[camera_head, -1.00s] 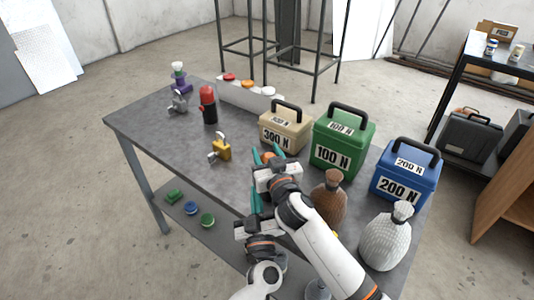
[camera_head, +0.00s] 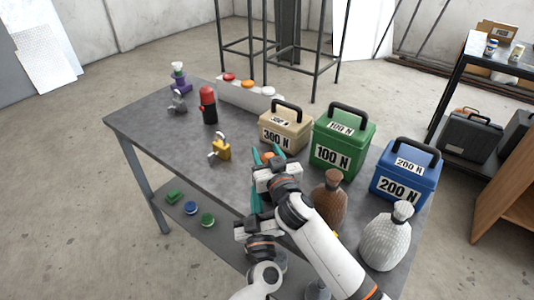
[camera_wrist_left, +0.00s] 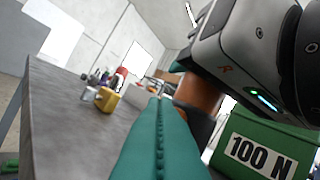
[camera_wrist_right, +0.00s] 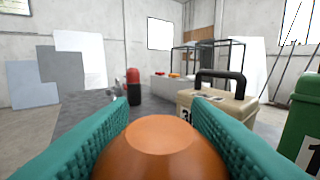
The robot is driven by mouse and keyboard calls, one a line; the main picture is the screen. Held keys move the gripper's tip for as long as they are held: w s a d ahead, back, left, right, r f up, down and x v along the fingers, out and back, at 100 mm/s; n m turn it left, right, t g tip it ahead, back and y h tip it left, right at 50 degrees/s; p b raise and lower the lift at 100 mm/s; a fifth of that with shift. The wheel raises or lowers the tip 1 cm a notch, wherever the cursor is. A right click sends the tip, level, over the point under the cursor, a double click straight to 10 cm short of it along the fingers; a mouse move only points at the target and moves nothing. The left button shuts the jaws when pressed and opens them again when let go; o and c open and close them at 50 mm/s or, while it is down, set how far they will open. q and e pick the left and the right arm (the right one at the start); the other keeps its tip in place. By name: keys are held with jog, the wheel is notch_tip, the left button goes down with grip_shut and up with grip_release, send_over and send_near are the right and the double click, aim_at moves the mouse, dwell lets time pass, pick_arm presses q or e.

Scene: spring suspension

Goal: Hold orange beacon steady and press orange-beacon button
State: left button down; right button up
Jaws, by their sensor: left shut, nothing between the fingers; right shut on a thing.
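The orange beacon (camera_wrist_right: 162,148) is between the teal fingers of my right gripper (camera_wrist_right: 160,125), which is shut on it. In the head view only a bit of its orange top (camera_head: 268,156) shows, as my right gripper hides the rest. In the left wrist view its orange body (camera_wrist_left: 198,96) stands above a dark base, partly behind my right gripper. My left gripper (camera_head: 255,198) is shut and empty, just below my right gripper in the head view. Its closed fingers (camera_wrist_left: 160,135) point toward the beacon's side. I cannot tell whether they touch it. I cannot make out a button on the beacon.
Beige (camera_head: 284,130), green (camera_head: 340,142) and blue (camera_head: 405,173) weight boxes stand along the table's (camera_head: 170,140) right side. Brown (camera_head: 330,203) and white (camera_head: 386,240) sacks stand near my right arm.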

pick_arm(q)
jog(key=shift+w+d, duration=0.1)
jog(key=shift+w, duration=0.05)
dwell(0.5)
jog(key=shift+w+d, duration=0.2)
dwell(0.5)
jog(key=shift+s+a, duration=0.3)
jog(key=shift+s, duration=0.05)
jog(key=s+a, duration=0.3)
jog(key=s, duration=0.2)
jog(key=shift+a, duration=0.25)
dwell(0.4)
jog(key=shift+w, duration=0.1)
